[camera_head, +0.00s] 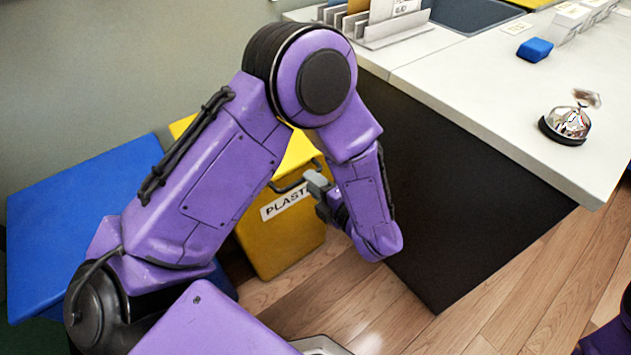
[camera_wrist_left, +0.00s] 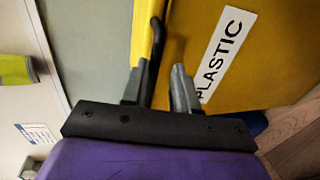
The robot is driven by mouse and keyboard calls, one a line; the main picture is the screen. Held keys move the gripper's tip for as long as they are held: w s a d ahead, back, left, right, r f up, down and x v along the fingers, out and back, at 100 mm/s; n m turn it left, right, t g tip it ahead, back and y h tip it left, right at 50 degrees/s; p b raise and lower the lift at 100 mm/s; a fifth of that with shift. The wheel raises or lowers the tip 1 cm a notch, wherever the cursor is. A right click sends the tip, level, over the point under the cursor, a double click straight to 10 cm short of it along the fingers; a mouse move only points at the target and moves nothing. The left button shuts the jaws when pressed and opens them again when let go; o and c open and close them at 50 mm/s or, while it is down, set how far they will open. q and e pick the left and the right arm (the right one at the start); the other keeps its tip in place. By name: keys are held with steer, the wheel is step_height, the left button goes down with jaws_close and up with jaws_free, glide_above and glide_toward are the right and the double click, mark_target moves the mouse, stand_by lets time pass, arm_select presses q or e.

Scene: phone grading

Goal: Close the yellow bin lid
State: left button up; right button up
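The yellow bin (camera_head: 282,245) with a white "PLASTIC" label stands on the floor, left of the counter; its front also shows in the left wrist view (camera_wrist_left: 195,30). Its yellow lid (camera_head: 300,152) is partly hidden behind my left arm. It looks roughly flat on the bin; I cannot tell if a gap remains. A black handle (camera_head: 288,187) runs along the lid's front edge and shows in the wrist view (camera_wrist_left: 157,35). My left gripper (camera_head: 316,184) is at the handle's right end. Its fingers (camera_wrist_left: 160,78) are apart, with the handle close to the left finger. My right gripper is out of view.
A blue bin (camera_head: 75,215) stands left of the yellow one. The white counter (camera_head: 480,85) with a dark side panel is close on the right. It bears a bell (camera_head: 567,124), a blue block (camera_head: 535,50) and a grey rack (camera_head: 395,32). Wooden floor lies clear in front.

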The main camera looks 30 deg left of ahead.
arm_select(q)
steer(key=shift+o, duration=0.8)
steer(key=shift+s+f, duration=0.1)
steer(key=shift+f, duration=0.55)
steer(key=shift+r, duration=0.1)
steer(key=p+v, duration=0.1)
steer(key=v, duration=0.9)
steer(key=shift+d+r+p, duration=0.2)
steer(key=shift+r+p, duration=0.05)
steer(key=shift+p, duration=0.15)
